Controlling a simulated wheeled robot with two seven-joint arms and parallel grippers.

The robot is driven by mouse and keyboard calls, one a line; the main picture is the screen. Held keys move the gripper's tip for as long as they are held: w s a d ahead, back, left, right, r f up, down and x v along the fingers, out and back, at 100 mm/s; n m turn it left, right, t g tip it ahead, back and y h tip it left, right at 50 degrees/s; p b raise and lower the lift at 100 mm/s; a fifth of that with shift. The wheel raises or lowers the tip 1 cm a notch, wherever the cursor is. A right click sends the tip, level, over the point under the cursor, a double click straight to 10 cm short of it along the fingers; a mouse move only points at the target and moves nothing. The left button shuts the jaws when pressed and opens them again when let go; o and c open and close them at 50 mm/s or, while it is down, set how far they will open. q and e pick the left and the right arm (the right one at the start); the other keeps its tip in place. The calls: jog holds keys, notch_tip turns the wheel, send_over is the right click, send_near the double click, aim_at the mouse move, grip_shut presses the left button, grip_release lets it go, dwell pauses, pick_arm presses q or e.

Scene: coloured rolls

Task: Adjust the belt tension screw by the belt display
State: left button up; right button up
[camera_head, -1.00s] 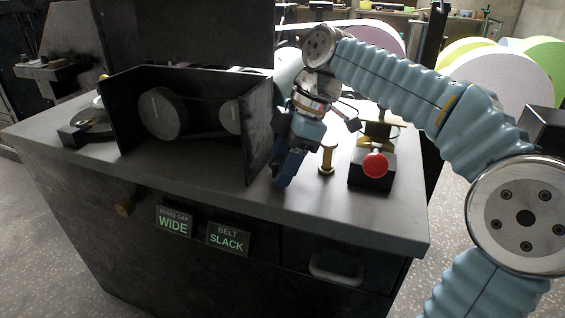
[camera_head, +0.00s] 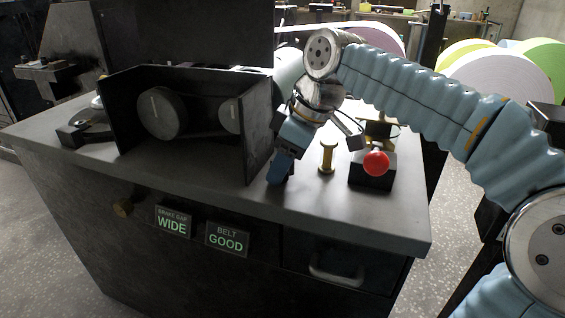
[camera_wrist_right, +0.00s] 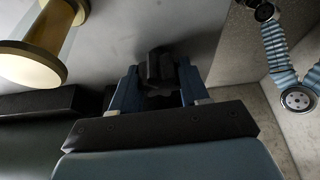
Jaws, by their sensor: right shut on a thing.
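The belt display (camera_head: 227,239) on the cabinet front reads "BELT GOOD" in green. My right gripper (camera_head: 279,172) is low at the right side of the open dark housing, close to the cabinet top. In the right wrist view my right gripper (camera_wrist_right: 158,88) is shut on a dark ridged knob (camera_wrist_right: 160,68), which I take for the belt tension screw. The gripper hides this knob in the head view. Inside the housing, a large pulley (camera_head: 161,113) and a smaller one are partly visible. My left gripper is not in view.
A brake gap display (camera_head: 173,222) reads "WIDE", near a brass knob (camera_head: 123,208). Right of the gripper stand a brass spool-shaped post (camera_head: 327,158) and a red knob (camera_head: 376,163) on a black block. The cabinet top's front right is clear.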

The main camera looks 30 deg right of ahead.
jog(key=shift+m+h, duration=0.3)
jog(key=shift+m, duration=0.3)
jog(key=o, duration=1.1)
jog(key=shift+c, duration=0.2)
jog(key=p+v, duration=0.2)
jog(key=v, duration=1.1)
jog(key=shift+s+r+p, duration=0.2)
jog(key=shift+r+p, duration=0.1)
jog(key=shift+p, duration=0.1)
